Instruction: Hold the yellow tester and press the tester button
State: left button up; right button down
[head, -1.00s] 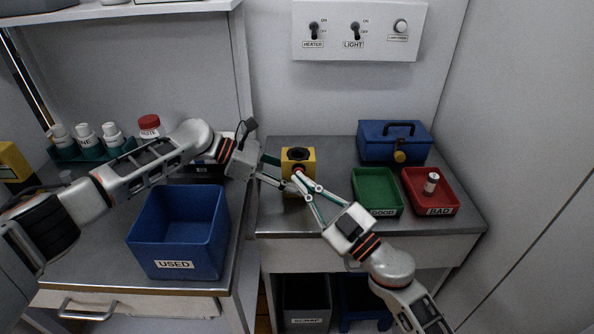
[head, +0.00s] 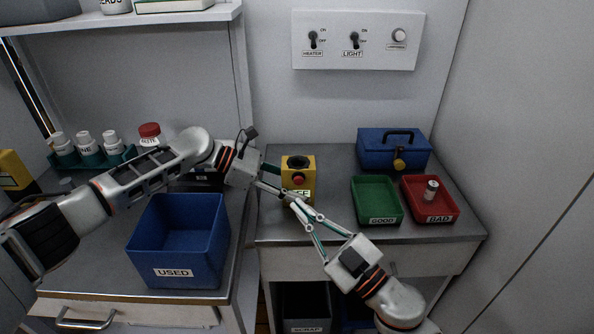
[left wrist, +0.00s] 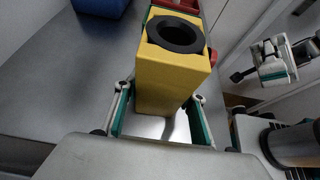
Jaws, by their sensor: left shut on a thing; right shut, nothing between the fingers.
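The yellow tester (head: 307,168) stands on the right-hand counter with a black ring on top, a red button (head: 298,180) on its front and a white label below. The tester also shows in the left wrist view (left wrist: 170,80), between my left gripper's fingers. My left gripper (head: 283,183) is shut on it from the left side. My right gripper (head: 293,199) is shut and empty, its tips in front of and just below the button. They look apart from the button. The right gripper also shows at the right of the left wrist view (left wrist: 270,62).
Behind and right are a blue toolbox (head: 375,152), a green GOOD tray (head: 364,186) and a red BAD tray (head: 447,206) holding a small vial (head: 431,189). A blue USED bin (head: 140,238) stands left. A switch panel (head: 330,58) is on the wall.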

pick_arm(q)
jog(key=o, duration=0.9)
